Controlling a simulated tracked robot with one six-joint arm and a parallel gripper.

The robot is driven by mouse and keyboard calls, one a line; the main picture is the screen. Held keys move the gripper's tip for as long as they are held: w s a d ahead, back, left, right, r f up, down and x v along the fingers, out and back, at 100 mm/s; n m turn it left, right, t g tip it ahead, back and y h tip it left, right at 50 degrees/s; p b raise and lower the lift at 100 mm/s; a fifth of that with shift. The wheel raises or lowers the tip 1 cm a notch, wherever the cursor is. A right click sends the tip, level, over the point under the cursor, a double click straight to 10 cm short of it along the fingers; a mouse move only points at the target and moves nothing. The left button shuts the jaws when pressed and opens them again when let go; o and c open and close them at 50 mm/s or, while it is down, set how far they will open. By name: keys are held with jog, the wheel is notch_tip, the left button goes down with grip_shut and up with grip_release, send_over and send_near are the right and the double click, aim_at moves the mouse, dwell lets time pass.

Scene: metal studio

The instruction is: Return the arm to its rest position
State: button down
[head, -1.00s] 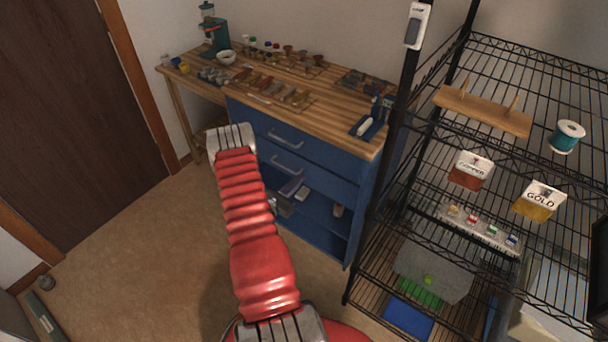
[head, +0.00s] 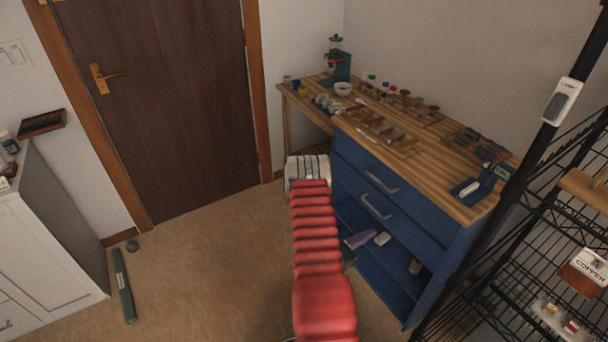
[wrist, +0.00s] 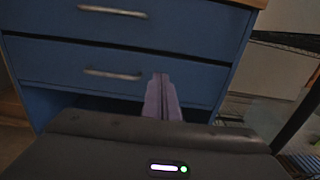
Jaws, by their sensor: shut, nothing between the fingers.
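My red arm (head: 315,250) rises from the bottom of the head view and bends at a grey joint in front of the blue cabinet. My gripper's purple fingers (head: 366,235) show just right of the arm, before the cabinet's open shelf. In the wrist view the two fingers (wrist: 161,80) lie together with only a thin seam between them. They are shut and empty, pointing toward the drawer fronts. Most of the gripper body is hidden behind the arm in the head view.
The blue cabinet (head: 400,222) with a wooden worktop (head: 462,140) stands close ahead, carrying tools and small jars. A black wire rack (head: 520,225) is at the right. A white cabinet (head: 45,235) and green tube (head: 124,287) are at the left. Floor between is free.

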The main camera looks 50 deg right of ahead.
jog(key=shift+f, duration=0.1)
jog(key=s+a+f+m+g+y, duration=0.25)
jog(key=s+a+g+y, duration=0.2)
jog(key=s, duration=0.35)
jog(key=s+a+r+m+g+y, duration=0.2)
jog(key=a+r+m+y, duration=0.2)
jog(key=a+r+m, duration=0.15)
jog(key=w+a+r+m+t+y, duration=0.25)
jog(key=w+a+r, duration=0.35)
jog(key=a+r, duration=0.3)
jog(key=w+a+r+m+t+y, duration=0.2)
jog(key=w+a+r+m+t, duration=0.25)
jog(key=a, duration=0.65)
jog(key=w+a+r+m+t+y, duration=0.1)
jog(key=w+a+r+t+y, duration=0.15)
jog(key=w+a+r, duration=0.5)
jog(key=s+a+r+n+t+y, duration=0.1)
jog(key=a+r+t, duration=0.7)
jog(key=a+r, duration=0.8)
jog(key=shift+a+r+n, duration=0.4)
jog(key=shift+r, duration=0.35)
